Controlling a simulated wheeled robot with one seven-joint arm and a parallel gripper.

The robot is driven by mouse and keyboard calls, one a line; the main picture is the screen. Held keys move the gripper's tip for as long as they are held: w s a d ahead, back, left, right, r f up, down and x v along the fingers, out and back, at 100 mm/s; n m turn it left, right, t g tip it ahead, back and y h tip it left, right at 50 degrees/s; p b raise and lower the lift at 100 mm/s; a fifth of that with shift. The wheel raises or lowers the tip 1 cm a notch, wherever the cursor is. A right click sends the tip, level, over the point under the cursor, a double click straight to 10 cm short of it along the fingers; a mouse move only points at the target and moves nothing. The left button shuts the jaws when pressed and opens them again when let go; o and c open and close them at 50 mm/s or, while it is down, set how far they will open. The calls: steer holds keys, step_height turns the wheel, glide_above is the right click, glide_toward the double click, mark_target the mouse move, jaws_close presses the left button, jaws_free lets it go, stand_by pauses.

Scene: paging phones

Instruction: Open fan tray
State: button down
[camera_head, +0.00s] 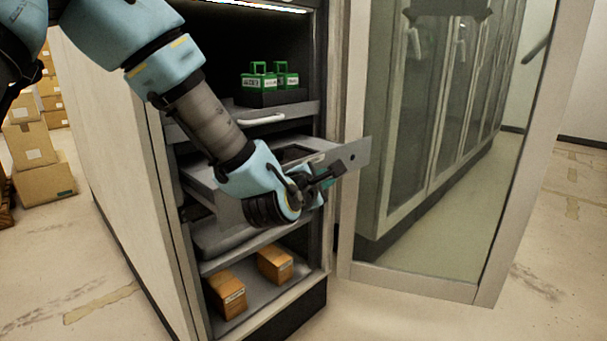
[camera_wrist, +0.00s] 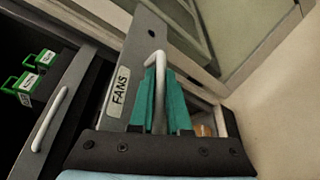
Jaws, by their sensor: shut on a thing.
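The fan tray (camera_head: 355,152) is a grey drawer in the cabinet, and it stands partly pulled out past the shelf above it. In the wrist view its front panel (camera_wrist: 118,98) carries a label reading FANS and a pale bar handle (camera_wrist: 183,46). My gripper (camera_head: 332,175) is at the tray's front in the head view. In the wrist view its two green fingers (camera_wrist: 156,95) are shut on the handle. My arm hides much of the tray's left side and front in the head view.
The open glass door (camera_head: 440,150) stands to the right of the tray. Above is a shelf drawer with its own handle (camera_head: 262,119) and green locks (camera_head: 260,79). Orange boxes (camera_head: 275,264) sit on the bottom shelf. Cartons (camera_head: 44,178) stand at left.

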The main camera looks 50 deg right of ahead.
steer(key=s+b, duration=0.1)
steer(key=s, duration=0.5)
steer(key=shift+s+a, duration=0.2)
steer(key=shift+s, duration=0.05)
steer(key=c, duration=0.9)
jaws_free()
steer(key=v, duration=1)
steer(key=shift+s+a+r+p, duration=0.1)
steer(key=shift+s+a+p, duration=0.05)
steer(key=shift+a+p, duration=0.2)
